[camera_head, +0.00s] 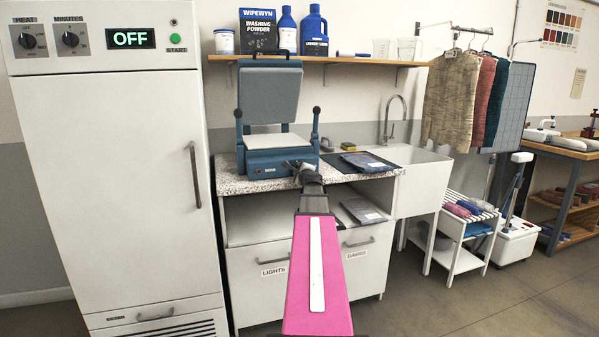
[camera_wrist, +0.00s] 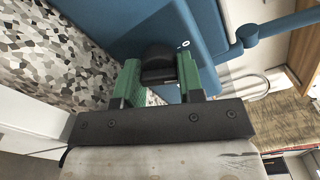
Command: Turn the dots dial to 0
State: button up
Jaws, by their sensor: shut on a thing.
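The blue press (camera_head: 262,160) stands on the speckled counter with its upper plate raised. In the wrist view its blue front panel (camera_wrist: 130,40) carries a black round dial (camera_wrist: 157,56), with a small white mark near it. My gripper (camera_wrist: 159,70) has its two green fingers on either side of the dial and is shut on it. In the head view my gripper (camera_head: 299,168) is at the right part of the press's front. The dial is hidden there, and I cannot read its setting in either view.
The speckled counter (camera_head: 228,182) lies under the press. A dark flat packet (camera_head: 365,162) lies to its right, beside the white sink (camera_head: 428,180). A tall white cabinet (camera_head: 125,170) with an OFF display stands at left. A shelf (camera_head: 345,62) with bottles runs above.

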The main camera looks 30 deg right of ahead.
jog(key=shift+n, duration=2.2)
jog(key=o, duration=0.6)
jog(key=shift+s, duration=0.1)
jog(key=v, duration=1)
jog(key=shift+s, duration=0.35)
